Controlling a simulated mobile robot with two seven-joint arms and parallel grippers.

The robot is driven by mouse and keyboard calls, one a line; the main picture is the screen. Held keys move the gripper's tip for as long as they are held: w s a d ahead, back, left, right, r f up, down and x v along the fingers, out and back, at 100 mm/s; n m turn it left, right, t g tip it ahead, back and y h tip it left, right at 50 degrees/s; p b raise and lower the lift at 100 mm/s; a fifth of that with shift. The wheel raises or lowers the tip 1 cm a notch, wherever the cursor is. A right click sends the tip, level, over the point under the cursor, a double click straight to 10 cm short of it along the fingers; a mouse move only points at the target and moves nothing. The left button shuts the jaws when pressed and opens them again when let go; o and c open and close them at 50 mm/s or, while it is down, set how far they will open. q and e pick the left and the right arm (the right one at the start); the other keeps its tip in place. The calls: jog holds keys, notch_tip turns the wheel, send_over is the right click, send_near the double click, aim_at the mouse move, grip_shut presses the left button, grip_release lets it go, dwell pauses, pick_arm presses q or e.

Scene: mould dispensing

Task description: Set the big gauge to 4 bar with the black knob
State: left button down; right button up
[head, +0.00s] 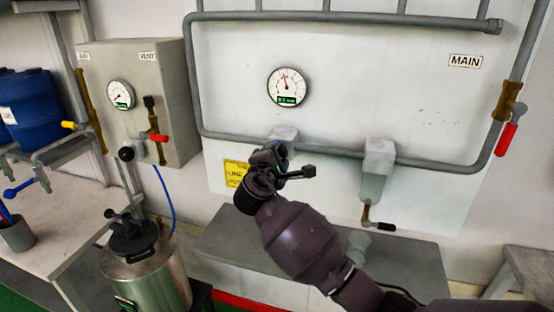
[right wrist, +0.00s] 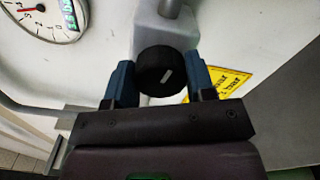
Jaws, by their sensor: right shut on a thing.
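The big gauge (head: 288,87) is a round white dial on the pale panel. Its needle points almost straight up, and a small green display sits below the dial centre. Part of the gauge (right wrist: 45,15) also shows at the top left of the right wrist view. The black knob (right wrist: 166,72) has a small white mark and sits on a grey regulator body (head: 284,134) under the pipe. My right gripper (right wrist: 166,82) is shut on the knob, one blue-grey finger on each side. In the head view my right gripper (head: 271,157) hides the knob. My left gripper is not in view.
A yellow sign (head: 236,173) is left of my right gripper. A grey filter unit (head: 378,160) hangs to its right. A grey box (head: 130,100) with a smaller gauge (head: 121,94) is on the left, above a steel pot (head: 146,272). A red-handled valve (head: 507,137) is far right.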

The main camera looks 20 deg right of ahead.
jog(key=o, duration=0.9)
jog(key=shift+o, duration=0.2)
jog(key=b+v, duration=0.1)
jog(key=v, duration=1)
jog(key=shift+w, duration=0.1)
